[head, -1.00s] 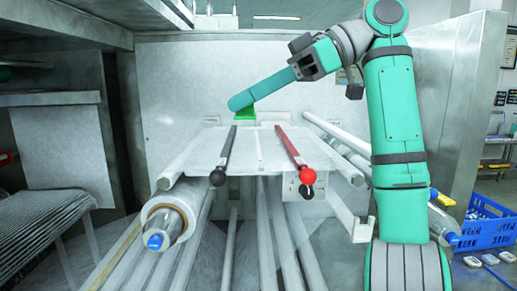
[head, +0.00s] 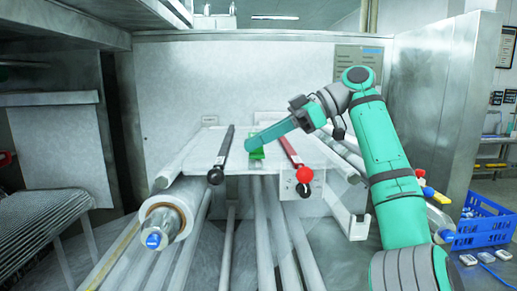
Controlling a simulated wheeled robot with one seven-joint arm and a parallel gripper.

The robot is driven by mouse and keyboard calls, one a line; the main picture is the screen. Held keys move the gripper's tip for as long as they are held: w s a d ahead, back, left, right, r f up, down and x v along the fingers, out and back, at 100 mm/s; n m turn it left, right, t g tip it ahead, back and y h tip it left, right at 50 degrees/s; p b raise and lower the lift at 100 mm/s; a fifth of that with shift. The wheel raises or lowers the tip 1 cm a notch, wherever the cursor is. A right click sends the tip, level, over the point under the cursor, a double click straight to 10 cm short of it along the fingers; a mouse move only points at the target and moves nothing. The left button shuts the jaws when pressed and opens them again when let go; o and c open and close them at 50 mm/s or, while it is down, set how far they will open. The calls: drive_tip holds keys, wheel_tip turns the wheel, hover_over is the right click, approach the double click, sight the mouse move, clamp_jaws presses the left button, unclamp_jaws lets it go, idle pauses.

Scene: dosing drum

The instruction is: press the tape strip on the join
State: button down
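The pale plate (head: 205,170) of the splicing table stands in the middle of the head view. A black bar with a ball knob (head: 221,155) lies along its left side, and a red bar with a red ball knob (head: 291,150) along its right. My gripper (head: 255,147) is at the end of the teal arm, low over the plate's middle between the bars. A bright green piece (head: 257,154) shows directly under it; I cannot tell whether the fingers hold it or whether it touches the plate. The fingers are not distinguishable. The tape strip and the join cannot be made out clearly.
A film roll (head: 173,215) with a blue core end is at the left front. Several pale rollers run below the plate. A blue crate (head: 482,222) stands on the right. A steel shelf (head: 60,25) overhangs the upper left.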

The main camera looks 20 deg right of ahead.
drive_tip(key=shift+f, duration=0.85)
drive_tip(key=shift+f, duration=0.1)
drive_tip(key=c, duration=2)
unclamp_jaws()
drive_tip(key=shift+d, duration=0.1)
